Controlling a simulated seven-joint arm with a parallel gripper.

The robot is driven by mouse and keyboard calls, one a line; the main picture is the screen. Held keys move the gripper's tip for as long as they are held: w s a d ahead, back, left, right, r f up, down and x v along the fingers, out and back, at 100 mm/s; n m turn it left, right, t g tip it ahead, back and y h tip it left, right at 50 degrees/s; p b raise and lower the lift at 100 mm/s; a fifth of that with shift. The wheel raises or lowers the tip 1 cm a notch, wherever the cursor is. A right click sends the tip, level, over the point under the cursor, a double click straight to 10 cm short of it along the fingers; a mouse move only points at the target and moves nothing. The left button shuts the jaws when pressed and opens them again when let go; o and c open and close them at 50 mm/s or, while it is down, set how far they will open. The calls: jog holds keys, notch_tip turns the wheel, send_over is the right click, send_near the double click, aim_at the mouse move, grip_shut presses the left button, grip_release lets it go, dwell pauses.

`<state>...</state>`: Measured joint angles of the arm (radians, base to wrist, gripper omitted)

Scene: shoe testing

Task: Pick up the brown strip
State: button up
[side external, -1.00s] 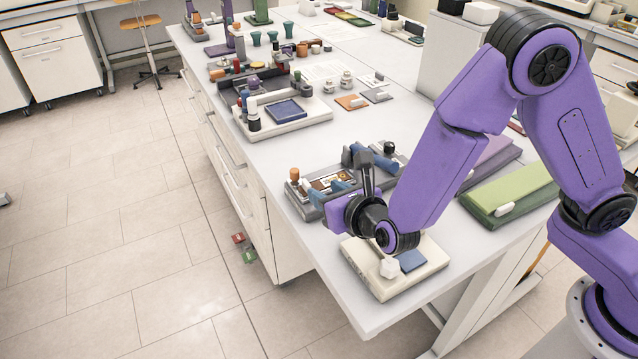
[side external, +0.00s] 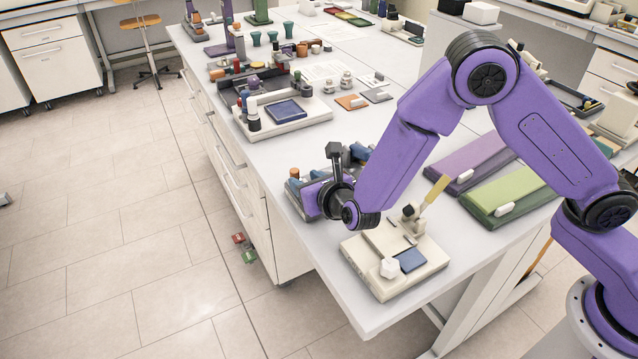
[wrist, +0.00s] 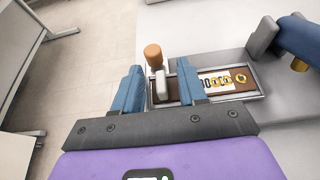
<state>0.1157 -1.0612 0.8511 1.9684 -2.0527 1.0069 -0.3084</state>
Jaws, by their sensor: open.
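The brown strip (wrist: 231,90) lies in a shallow pale-edged tray of a grey device (wrist: 216,62) in the wrist view. It carries a white printed label and gold rings. My gripper (wrist: 160,84) is open, with its two blue fingers apart. The fingers overlap the strip's left end in the picture; a white block with an orange knob (wrist: 153,56) shows between them. I cannot tell the height gap. In the side view, my wrist (side external: 338,200) is over the grey device and hides the strip and the fingertips.
A blue cylindrical part (wrist: 300,38) rises at the device's right in the wrist view. In the side view, a beige device (side external: 372,285) with a blue pad and a yellow lever stands in front. Purple (side external: 482,160) and green (side external: 510,192) flat cases lie to the right.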

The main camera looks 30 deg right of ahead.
grip_shut()
jog(key=shift+r, duration=0.1)
jog(key=shift+r, duration=0.55)
notch_tip(320, 180, up, 2)
jog(key=shift+s+r, duration=0.1)
jog(key=shift+r, duration=0.05)
jog(key=s+d+r, duration=0.6)
jog(key=s+r, duration=0.3)
jog(key=s, duration=0.3)
jog(key=shift+s+d+r, duration=0.15)
jog(key=shift+d+r, duration=0.05)
jog(key=shift+r, duration=0.1)
